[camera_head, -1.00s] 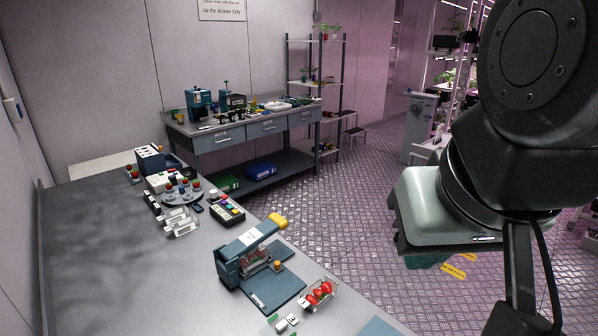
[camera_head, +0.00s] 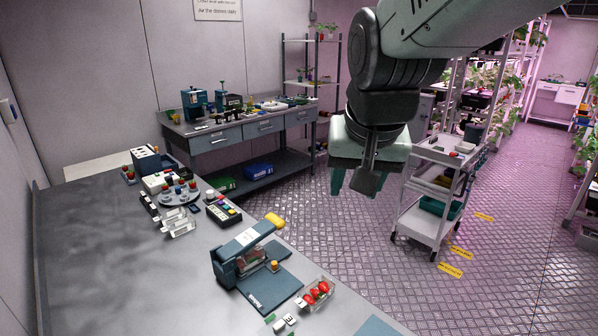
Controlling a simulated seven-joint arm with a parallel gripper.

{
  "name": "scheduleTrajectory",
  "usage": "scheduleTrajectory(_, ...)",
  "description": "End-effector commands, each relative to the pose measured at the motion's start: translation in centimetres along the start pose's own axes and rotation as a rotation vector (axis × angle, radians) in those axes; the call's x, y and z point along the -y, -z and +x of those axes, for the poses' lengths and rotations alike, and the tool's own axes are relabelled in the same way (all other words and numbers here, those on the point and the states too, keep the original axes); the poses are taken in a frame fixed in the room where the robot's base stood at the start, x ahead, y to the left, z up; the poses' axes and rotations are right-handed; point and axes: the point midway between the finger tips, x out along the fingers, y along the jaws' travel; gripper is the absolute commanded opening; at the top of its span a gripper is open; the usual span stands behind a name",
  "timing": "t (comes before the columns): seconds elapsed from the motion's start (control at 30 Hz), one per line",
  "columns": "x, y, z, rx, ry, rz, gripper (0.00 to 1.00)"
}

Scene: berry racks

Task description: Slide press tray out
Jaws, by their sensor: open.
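The blue-grey press (camera_head: 232,262) stands on the near grey table, with a yellow-ended lever (camera_head: 273,221) slanting up to the right. Its flat dark blue tray (camera_head: 277,291) lies low in front of the press, and part of it is hidden under the press. A small orange-yellow knob (camera_head: 274,265) shows beside the press opening. My gripper (camera_head: 354,189) points down, open and empty, above the floor to the right of the table. It is well apart from the press and tray and higher than them.
A clear box of red berries (camera_head: 317,293) sits right of the tray, with small white blocks (camera_head: 284,322) in front. A button box (camera_head: 223,210) and round rack (camera_head: 180,193) stand behind the press. A wheeled cart (camera_head: 425,222) stands to the right. The table's left part is bare.

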Motion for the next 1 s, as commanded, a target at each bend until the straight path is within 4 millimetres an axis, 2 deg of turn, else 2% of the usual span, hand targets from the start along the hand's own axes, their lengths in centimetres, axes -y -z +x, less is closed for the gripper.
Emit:
scheduleTrajectory(0.03,1.0,1.5,2.2,0.018,-0.004,0.005,0.46)
scheduleTrajectory(0.1,2.4,3.4,5.1,0.026,-0.008,0.021,0.46)
scheduleTrajectory(0.17,3.7,4.8,7.8,0.033,-0.014,0.031,0.46)
scheduleTrajectory(0.3,6.9,7.0,14.8,0.044,-0.032,0.048,0.46)
scheduleTrajectory(0.43,10.0,7.7,21.9,0.048,-0.051,0.054,0.46)
scheduleTrajectory(0.6,13.4,6.7,30.5,0.047,-0.071,0.047,0.46)
scheduleTrajectory(0.7,14.8,5.8,34.0,0.044,-0.077,0.042,0.46)
scheduleTrajectory(0.8,15.6,5.1,36.2,0.042,-0.08,0.038,0.46)
scheduleTrajectory(1.0,15.8,4.7,38.1,0.04,-0.081,0.036,0.46)
